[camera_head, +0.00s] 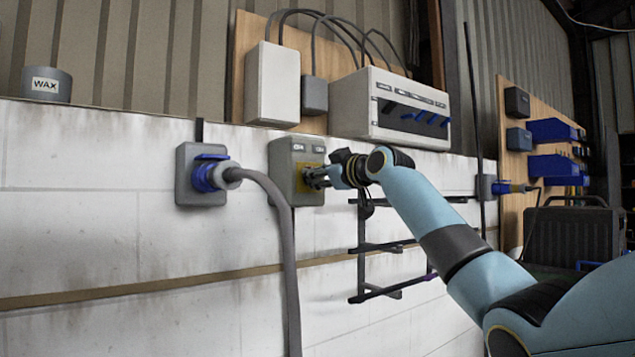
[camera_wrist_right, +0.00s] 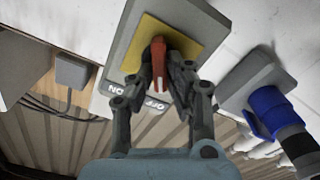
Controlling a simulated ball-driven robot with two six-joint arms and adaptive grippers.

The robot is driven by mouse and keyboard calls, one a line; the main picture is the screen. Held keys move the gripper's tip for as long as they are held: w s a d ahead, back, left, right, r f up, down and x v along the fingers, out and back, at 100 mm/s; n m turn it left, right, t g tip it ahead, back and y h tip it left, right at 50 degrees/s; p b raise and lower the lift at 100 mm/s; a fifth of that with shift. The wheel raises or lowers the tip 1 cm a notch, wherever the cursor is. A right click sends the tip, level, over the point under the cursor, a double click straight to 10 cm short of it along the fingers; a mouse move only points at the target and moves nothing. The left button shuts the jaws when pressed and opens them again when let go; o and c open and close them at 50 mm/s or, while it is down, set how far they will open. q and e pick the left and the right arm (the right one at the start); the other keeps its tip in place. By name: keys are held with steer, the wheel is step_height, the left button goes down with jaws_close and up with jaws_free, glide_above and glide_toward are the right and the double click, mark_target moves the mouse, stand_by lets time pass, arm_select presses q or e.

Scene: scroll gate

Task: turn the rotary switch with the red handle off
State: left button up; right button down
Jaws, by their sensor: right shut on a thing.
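The rotary switch is a grey wall box (camera_head: 282,165) with a yellow plate (camera_wrist_right: 132,55) and a red handle (camera_wrist_right: 158,55). In the head view its two labels sit along the top and the gripper hides the handle. In the wrist view the "OFF" label (camera_wrist_right: 155,104) shows beside my fingers and the handle runs roughly up and down the picture. My right gripper (camera_head: 316,178) reaches the switch from the right. Its fingers (camera_wrist_right: 168,80) are shut on the red handle, one on each side. My left gripper is not in view.
Left of the switch is a grey socket (camera_head: 188,180) with a blue plug (camera_head: 206,176) and a thick hanging cable (camera_head: 290,270). Above are a white box (camera_head: 272,85) and a breaker panel (camera_head: 375,120). A black rack (camera_head: 362,248) hangs below right.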

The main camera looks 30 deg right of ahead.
steer(key=shift+f+n+b, duration=0.15)
steer(key=shift+n+b, duration=0.15)
steer(key=shift+n, duration=0.5)
steer(key=c, duration=1.3)
jaws_free()
steer(key=shift+c, duration=0.2)
steer(key=shift+a, duration=0.1)
steer(key=s+d, duration=0.1)
steer(key=s, duration=1.1)
steer(key=shift+d, duration=0.35)
